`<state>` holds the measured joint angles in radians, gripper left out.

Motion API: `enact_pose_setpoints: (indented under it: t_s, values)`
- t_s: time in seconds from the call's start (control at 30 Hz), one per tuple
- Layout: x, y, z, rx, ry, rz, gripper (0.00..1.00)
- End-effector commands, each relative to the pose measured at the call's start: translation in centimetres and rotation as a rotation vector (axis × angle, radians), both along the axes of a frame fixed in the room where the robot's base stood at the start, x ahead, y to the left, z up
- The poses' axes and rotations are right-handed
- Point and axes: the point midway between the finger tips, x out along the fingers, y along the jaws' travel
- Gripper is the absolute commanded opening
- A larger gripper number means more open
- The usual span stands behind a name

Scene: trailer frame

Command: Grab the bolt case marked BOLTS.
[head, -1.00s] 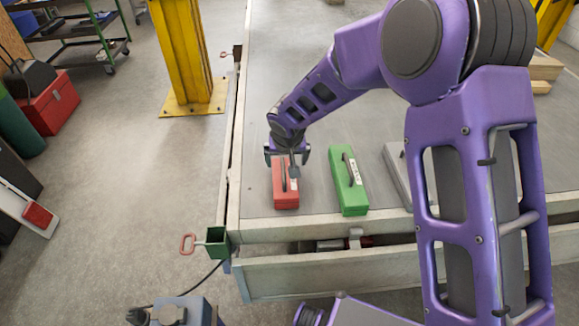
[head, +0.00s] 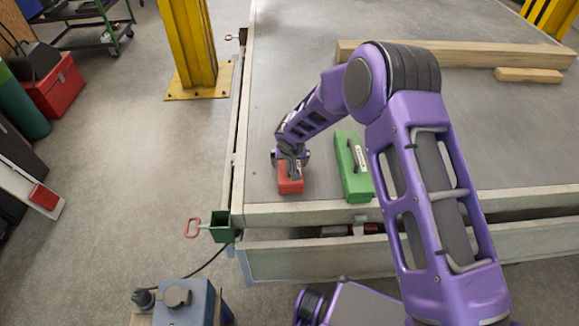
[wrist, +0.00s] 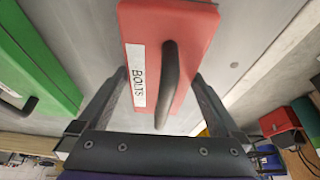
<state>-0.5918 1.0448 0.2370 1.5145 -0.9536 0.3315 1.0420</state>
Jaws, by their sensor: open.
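The red case (head: 290,186) lies on the trailer deck near its front left corner. In the wrist view the red case (wrist: 190,30) shows a white label reading BOLTS and a dark handle along its top. My gripper (head: 289,170) is right over the case in the head view and covers part of it. In the wrist view my gripper (wrist: 160,85) is open, with one finger on each side of the case and its handle. I cannot tell whether the fingers touch the case.
A green case (head: 350,180) with a dark handle lies to the right of the red one; it also shows in the wrist view (wrist: 35,65). Wooden beams (head: 460,54) lie farther back. A yellow post (head: 188,45) stands left of the trailer. The deck behind the cases is clear.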

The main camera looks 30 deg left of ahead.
Motion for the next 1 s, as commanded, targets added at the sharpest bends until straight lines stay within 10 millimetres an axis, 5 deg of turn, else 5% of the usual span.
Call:
enact_pose_setpoints:
  t_s: [0.27,0.77,1.0]
  values:
    - [0.13,0.08,-0.23,0.000,-0.001,0.000,1.00]
    - [0.10,0.07,-0.22,0.000,-0.001,0.001,0.10]
    - [0.17,0.13,0.00,0.002,-0.002,0.001,0.07]
